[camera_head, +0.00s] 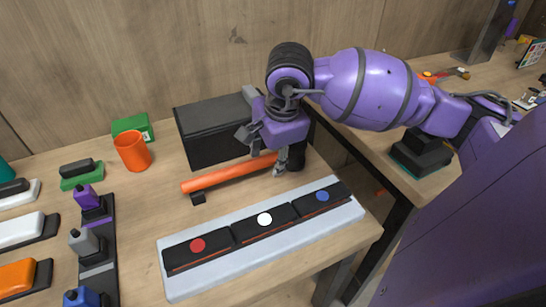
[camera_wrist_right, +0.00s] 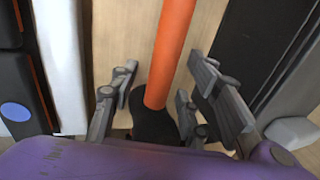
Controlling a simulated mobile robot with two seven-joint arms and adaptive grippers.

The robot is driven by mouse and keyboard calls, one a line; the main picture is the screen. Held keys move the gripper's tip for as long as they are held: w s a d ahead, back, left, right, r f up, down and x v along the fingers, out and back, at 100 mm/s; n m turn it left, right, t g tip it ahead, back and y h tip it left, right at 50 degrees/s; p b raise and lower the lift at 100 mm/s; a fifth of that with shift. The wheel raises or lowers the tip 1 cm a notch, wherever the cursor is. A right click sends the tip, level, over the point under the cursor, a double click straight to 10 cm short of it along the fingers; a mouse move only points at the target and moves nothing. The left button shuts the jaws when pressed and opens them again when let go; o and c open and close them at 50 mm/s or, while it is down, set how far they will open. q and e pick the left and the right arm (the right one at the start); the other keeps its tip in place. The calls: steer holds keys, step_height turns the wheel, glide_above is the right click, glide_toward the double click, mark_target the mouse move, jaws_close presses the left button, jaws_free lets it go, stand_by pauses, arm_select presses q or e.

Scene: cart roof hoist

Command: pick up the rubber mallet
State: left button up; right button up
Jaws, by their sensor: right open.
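The rubber mallet's orange handle (camera_head: 222,177) lies slantwise on the wooden table, between a dark box and a pale tray. In the right wrist view, the handle (camera_wrist_right: 169,50) runs between the open fingers (camera_wrist_right: 162,82), with gaps on both sides. A black part (camera_wrist_right: 152,124) joins its near end, partly hidden by my gripper; it looks like the mallet's head. My left gripper is not in view.
The dark box (camera_head: 208,140) stands close behind the handle. The pale tray (camera_head: 170,284) with red-, white- and blue-dotted black blocks lies in front. An orange cup (camera_head: 132,152) and a green box (camera_head: 133,127) stand at the left. The table's right edge is near.

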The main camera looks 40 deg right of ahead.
steer(key=shift+w+f, duration=0.2)
steer(key=shift+f, duration=0.35)
steer(key=shift+c, duration=1.3)
jaws_close()
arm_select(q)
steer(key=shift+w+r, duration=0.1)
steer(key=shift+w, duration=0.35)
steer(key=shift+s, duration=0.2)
arm_select(e)
steer(key=shift+r, duration=0.1)
